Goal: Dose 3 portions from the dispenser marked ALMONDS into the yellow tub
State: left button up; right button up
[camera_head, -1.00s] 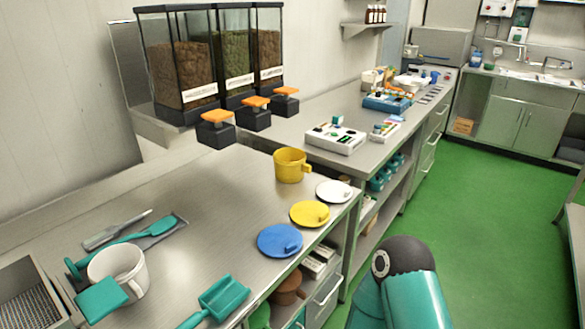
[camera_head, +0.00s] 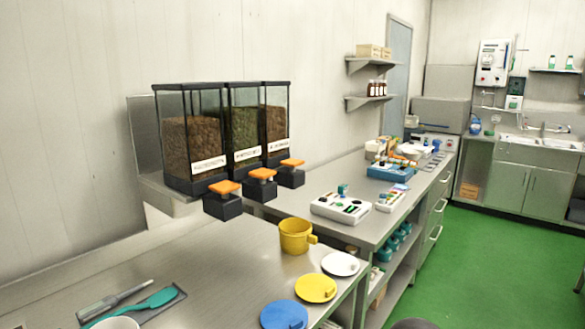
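Three clear dispensers stand side by side on a wall shelf: the left one (camera_head: 193,140) holds brown nuts, the middle one (camera_head: 243,125) green ones, and the right one (camera_head: 276,120) brown ones. Each has a white label, too small to read surely. Each has a dark outlet block with an orange top: left (camera_head: 224,187), middle (camera_head: 262,174), right (camera_head: 291,163). The yellow tub (camera_head: 294,237) stands upright on the steel counter, in front of and below the outlets, its handle to the right. Its inside is mostly hidden. Neither gripper shows.
White (camera_head: 341,264), yellow (camera_head: 316,289) and blue (camera_head: 283,316) lids lie along the counter's right edge. A teal spatula (camera_head: 150,302) lies at the lower left near a white cup's rim (camera_head: 115,323). A control box (camera_head: 341,209) is on the farther counter. The near counter's middle is clear.

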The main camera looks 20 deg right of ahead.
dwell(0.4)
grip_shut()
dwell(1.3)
